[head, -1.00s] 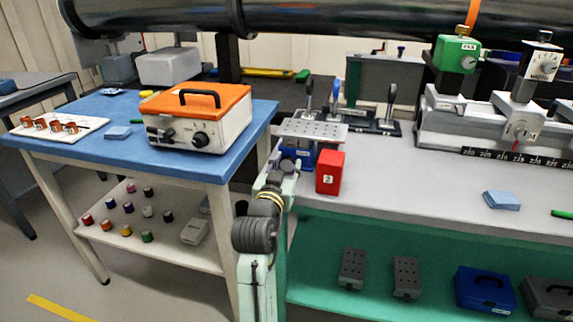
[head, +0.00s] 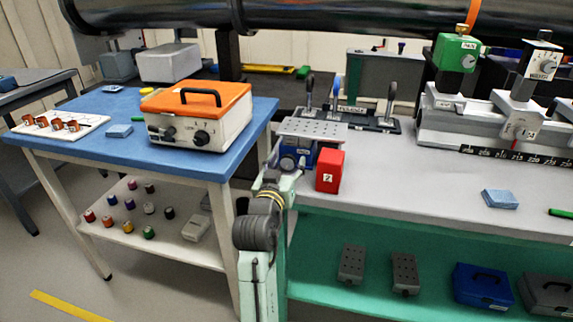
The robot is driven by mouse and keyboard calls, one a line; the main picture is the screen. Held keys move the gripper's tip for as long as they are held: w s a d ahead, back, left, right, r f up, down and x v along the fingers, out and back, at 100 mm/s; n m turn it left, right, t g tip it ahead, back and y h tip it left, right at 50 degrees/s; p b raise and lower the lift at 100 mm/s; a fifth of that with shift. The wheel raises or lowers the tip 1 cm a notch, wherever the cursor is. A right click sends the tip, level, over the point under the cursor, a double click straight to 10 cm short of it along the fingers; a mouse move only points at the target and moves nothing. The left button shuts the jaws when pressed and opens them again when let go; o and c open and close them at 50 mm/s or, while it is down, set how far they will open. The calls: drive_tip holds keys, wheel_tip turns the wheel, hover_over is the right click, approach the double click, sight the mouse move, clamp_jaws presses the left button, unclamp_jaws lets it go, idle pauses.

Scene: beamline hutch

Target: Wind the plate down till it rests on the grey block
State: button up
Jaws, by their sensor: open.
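A perforated metal plate (head: 312,129) lies level on a blue jack (head: 298,152) at the front left of the grey bench. My gripper (head: 288,164) is at the jack's front, just below the plate's front edge. It is small here, with its fingers partly hidden by my wrist, and it is open. I cannot tell whether the fingers touch the jack's knob. A red block (head: 330,170) with a white number label stands just right of the jack. I cannot make out a grey block under the plate, nor any gap there.
Upright-handled clamps (head: 368,121) stand behind the plate. A rail with green and white stages (head: 470,118) is at the right. An orange-lidded box (head: 200,115) sits on the blue table at left.

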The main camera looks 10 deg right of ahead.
drive_tip(key=v, duration=1.2)
